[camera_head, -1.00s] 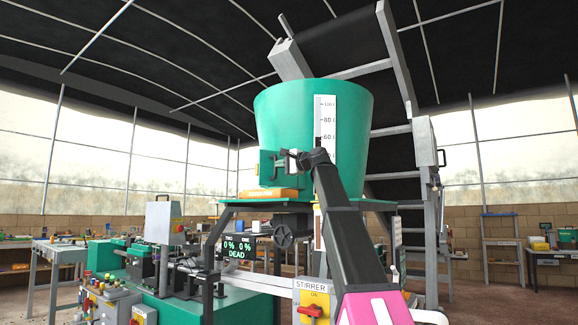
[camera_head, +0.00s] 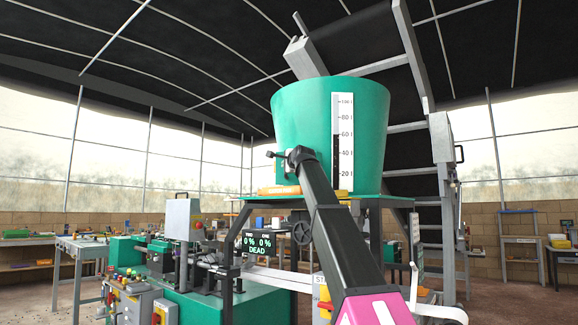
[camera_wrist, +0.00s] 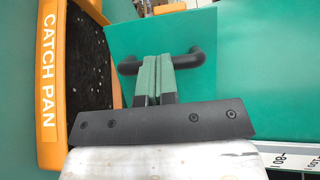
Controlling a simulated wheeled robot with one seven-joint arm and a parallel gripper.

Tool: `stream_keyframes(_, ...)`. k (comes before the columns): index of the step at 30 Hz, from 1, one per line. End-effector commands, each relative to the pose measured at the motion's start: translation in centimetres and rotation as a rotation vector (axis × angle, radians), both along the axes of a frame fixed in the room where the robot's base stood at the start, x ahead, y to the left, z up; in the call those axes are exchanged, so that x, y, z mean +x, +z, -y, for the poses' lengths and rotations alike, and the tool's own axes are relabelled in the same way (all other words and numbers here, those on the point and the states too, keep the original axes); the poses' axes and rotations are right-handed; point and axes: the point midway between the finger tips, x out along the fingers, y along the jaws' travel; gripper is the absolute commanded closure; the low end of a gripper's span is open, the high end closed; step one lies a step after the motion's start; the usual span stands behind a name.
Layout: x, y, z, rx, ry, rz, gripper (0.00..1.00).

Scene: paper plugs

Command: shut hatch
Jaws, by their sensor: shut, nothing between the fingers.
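The green tub (camera_head: 310,115) stands on a raised stand, with a scale strip on its front. In the wrist view the hatch is a flat green panel (camera_wrist: 190,30) with a black bar handle (camera_wrist: 128,66). My gripper (camera_wrist: 158,62) is shut and empty, its fingertips in front of the middle of that handle. Whether they touch it I cannot tell. In the head view my gripper (camera_head: 276,155) is at the tub's lower left side, where it and my arm hide most of the hatch. I cannot tell how far the hatch stands open.
An orange catch pan (camera_wrist: 48,120) with dark contents lies left of the hatch in the wrist view. Below the tub are a handwheel (camera_head: 302,232) and a display (camera_head: 259,244) reading DEAD. A green machine (camera_head: 190,290) stands to the left.

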Motion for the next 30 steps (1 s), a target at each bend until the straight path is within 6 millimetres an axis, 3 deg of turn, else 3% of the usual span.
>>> stream_keyframes(14, 2.2, 0.0, -0.9, 0.000, -0.010, -0.001, 1.00)
stream_keyframes(30, 4.7, 0.0, -1.5, 0.000, -0.149, -0.001, 1.00)
